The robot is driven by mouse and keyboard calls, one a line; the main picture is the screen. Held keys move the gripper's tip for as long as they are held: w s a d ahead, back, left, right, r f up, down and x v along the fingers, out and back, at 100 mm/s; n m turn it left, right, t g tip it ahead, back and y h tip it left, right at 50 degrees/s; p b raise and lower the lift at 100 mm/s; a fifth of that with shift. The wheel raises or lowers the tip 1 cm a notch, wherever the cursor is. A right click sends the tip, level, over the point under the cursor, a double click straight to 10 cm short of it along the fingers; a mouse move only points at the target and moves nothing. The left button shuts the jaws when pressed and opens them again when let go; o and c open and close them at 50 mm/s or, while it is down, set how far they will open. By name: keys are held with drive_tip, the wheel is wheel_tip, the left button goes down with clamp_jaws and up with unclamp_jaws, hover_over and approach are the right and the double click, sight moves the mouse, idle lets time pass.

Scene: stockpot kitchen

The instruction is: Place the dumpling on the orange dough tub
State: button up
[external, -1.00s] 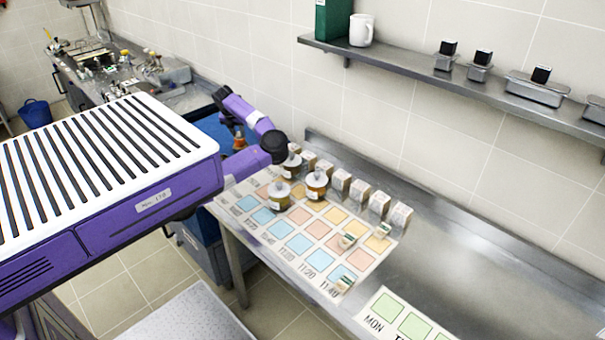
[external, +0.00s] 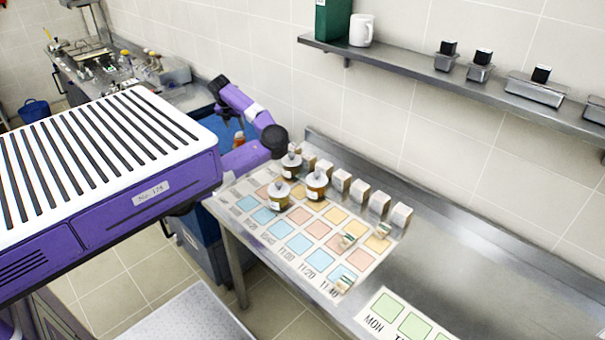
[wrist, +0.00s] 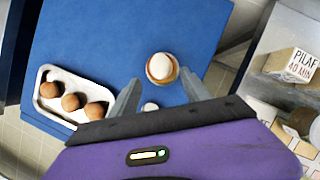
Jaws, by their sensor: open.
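The orange dough tub (wrist: 176,75) stands on a blue surface in the wrist view, seen from above with an orange-brown rim. A smooth white rounded lump, which looks like the dumpling (wrist: 160,66), rests in or on its top. The tub also shows small in the external view (external: 239,139). My gripper (wrist: 162,77) is open, its two fingers apart on the near side of the tub, with nothing held between them. A second small white thing (wrist: 150,106) lies lower between the fingers, partly hidden by my gripper body; I cannot tell what it is.
In the external view, several jars and white boxes stand on the coloured chart (external: 300,243).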

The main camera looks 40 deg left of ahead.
drive_tip(key=p+v, duration=0.1)
drive_tip(key=v, duration=0.5)
